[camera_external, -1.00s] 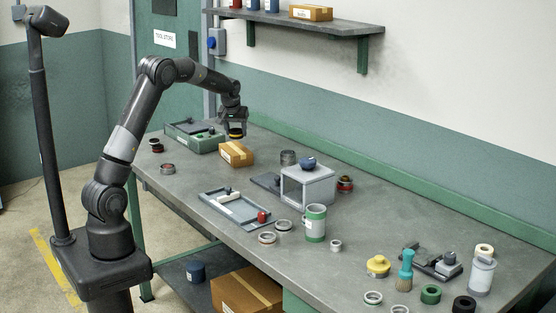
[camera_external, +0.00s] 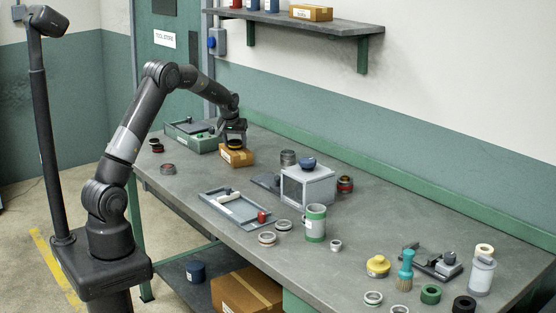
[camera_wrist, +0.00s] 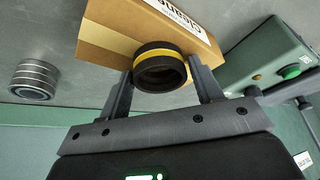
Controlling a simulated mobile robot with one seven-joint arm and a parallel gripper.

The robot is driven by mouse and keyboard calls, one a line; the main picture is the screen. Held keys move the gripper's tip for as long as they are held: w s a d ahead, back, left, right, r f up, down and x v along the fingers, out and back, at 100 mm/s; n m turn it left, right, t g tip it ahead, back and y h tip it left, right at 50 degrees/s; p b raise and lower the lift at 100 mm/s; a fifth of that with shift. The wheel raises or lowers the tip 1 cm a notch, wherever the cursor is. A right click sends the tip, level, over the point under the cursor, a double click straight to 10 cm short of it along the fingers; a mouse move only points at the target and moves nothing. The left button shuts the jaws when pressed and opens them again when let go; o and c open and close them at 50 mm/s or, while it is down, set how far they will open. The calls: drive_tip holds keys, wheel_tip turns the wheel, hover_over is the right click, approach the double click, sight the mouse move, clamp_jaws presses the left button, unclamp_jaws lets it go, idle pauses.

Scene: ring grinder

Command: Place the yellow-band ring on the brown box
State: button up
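The yellow-band ring (camera_wrist: 160,69) is black with a yellow stripe around it. In the wrist view it is between the two fingers of my gripper (camera_wrist: 160,78), which close on its sides. The ring (camera_external: 235,147) also shows in the external view, under my gripper (camera_external: 235,143) and over the brown box. The brown box (camera_external: 238,159) sits on the bench and fills the upper part of the wrist view (camera_wrist: 105,42), with a white label on it. I cannot tell whether the ring touches the box top.
A green tray-like fixture (camera_external: 196,144) stands just left of the box, its green button (camera_wrist: 291,71) showing in the wrist view. A grey ribbed ring stack (camera_wrist: 34,81) stands apart on the bench. A grey block fixture (camera_external: 307,187) is to the right. Bench in front of the box is clear.

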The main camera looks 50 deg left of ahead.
drive_tip(key=shift+o, duration=1.3)
drive_tip(key=shift+r, duration=0.1)
drive_tip(key=s+d+r+m+h, duration=0.1)
drive_tip(key=s+d+r, duration=0.45)
drive_tip(key=r, duration=0.25)
drive_tip(key=s+d+r, duration=0.4)
drive_tip(key=s+r, duration=0.2)
drive_tip(key=r, duration=0.3)
drive_tip(key=s+d+r+m+t, duration=0.1)
drive_tip(key=s+d+r+m, duration=0.2)
drive_tip(key=s+d, duration=0.65)
drive_tip(key=s+d+f+m+h, duration=0.1)
drive_tip(key=s+d+f+m, duration=0.1)
drive_tip(key=s, duration=0.8)
drive_tip(key=s+d+f+m+t+h, duration=0.1)
drive_tip(key=s+d, duration=0.3)
drive_tip(key=s, duration=0.6)
drive_tip(key=shift+s+d+f+m, duration=0.35)
drive_tip(key=shift+d+f+m, duration=0.05)
drive_tip(key=shift+f, duration=0.4)
